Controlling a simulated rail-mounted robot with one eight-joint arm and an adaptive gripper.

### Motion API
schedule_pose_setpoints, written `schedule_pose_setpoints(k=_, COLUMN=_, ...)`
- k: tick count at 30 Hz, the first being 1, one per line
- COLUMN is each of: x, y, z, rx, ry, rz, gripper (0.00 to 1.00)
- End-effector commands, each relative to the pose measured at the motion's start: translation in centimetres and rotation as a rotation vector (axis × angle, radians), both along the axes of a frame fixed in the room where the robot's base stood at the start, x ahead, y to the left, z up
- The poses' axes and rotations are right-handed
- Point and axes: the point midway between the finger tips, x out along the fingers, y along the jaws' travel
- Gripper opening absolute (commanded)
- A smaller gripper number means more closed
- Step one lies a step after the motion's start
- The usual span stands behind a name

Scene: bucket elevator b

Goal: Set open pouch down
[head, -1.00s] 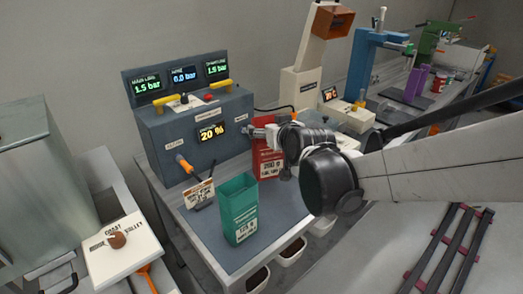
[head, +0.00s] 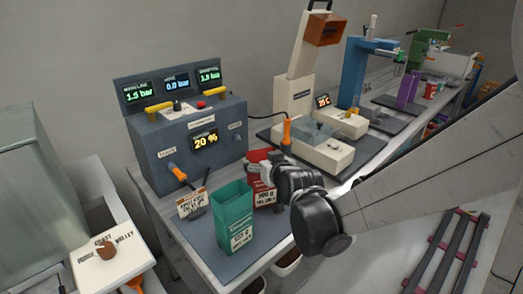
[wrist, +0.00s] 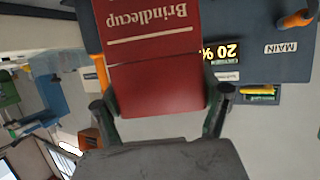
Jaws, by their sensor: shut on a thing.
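A red pouch (head: 262,192) with a white label is in the head view, just right of an open-topped green pouch (head: 235,215) that stands on the dark work mat. My gripper (head: 267,164) is shut on the red pouch near its top. In the wrist view the red pouch (wrist: 155,75) appears upside down, with "Brindlecup" printed on it, between the two fingers of my gripper (wrist: 160,98). The pouch's base is partly hidden by my arm and wrist in the head view, so I cannot tell whether it touches the mat. Its opening is not clear.
A grey-blue control console (head: 190,140) with an orange lever stands behind the pouches. A small sign (head: 192,203) stands left of the green pouch. A cream machine (head: 322,150) with an orange handle is behind to the right. Bare mat (head: 215,262) lies in front.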

Motion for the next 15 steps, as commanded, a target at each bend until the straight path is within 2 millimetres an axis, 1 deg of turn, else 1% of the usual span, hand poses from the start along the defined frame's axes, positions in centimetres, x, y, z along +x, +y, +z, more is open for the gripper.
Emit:
schedule_pose_setpoints(k=4, x=0.0, y=0.0, z=-0.4, rx=0.0, ry=0.0, rz=0.0, gripper=0.6)
schedule_pose_setpoints(k=5, x=0.0, y=0.0, z=-0.41, rx=0.0, ry=0.0, rz=0.0, gripper=0.76)
schedule_pose_setpoints(k=10, x=0.0, y=0.0, z=-0.3, rx=0.0, ry=0.0, rz=0.0, gripper=0.98)
schedule_pose_setpoints(k=15, x=0.0, y=0.0, z=-0.29, rx=0.0, ry=0.0, rz=0.0, gripper=0.98)
